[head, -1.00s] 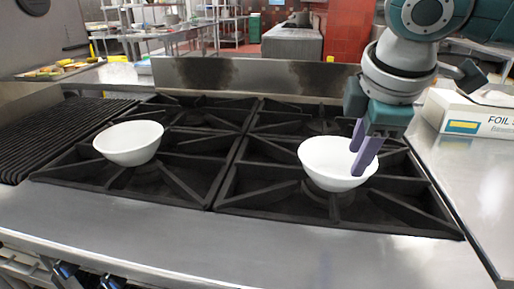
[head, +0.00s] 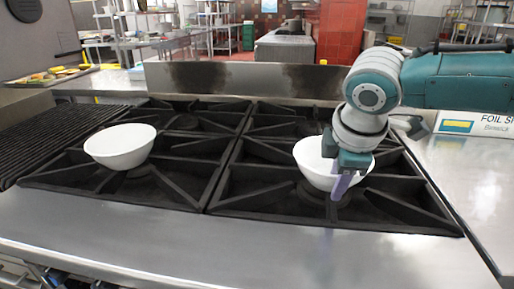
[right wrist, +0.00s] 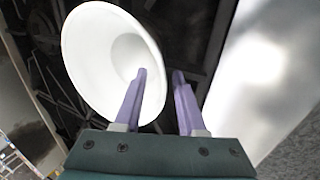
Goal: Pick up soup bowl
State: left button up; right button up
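A white soup bowl (head: 311,165) stands on the right part of the black stove grate (head: 262,184). A second white bowl (head: 120,147) stands on the left part. My right gripper (head: 339,188) is at the right front of the right bowl, pointing down. In the right wrist view, its purple fingers (right wrist: 158,74) are apart. One finger overlaps the inside of the bowl (right wrist: 92,55) and the other is outside, so the rim lies between them. I cannot tell whether either finger touches it. My left gripper is not in view.
A foil box (head: 482,124) stands on the steel counter at the right, behind my right arm. A steel backsplash (head: 240,79) runs behind the grates. A ribbed griddle (head: 50,137) is at the left. The steel front ledge (head: 200,240) is clear.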

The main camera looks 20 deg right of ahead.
grip_shut()
jog(key=shift+r, duration=0.1)
dwell(1.2)
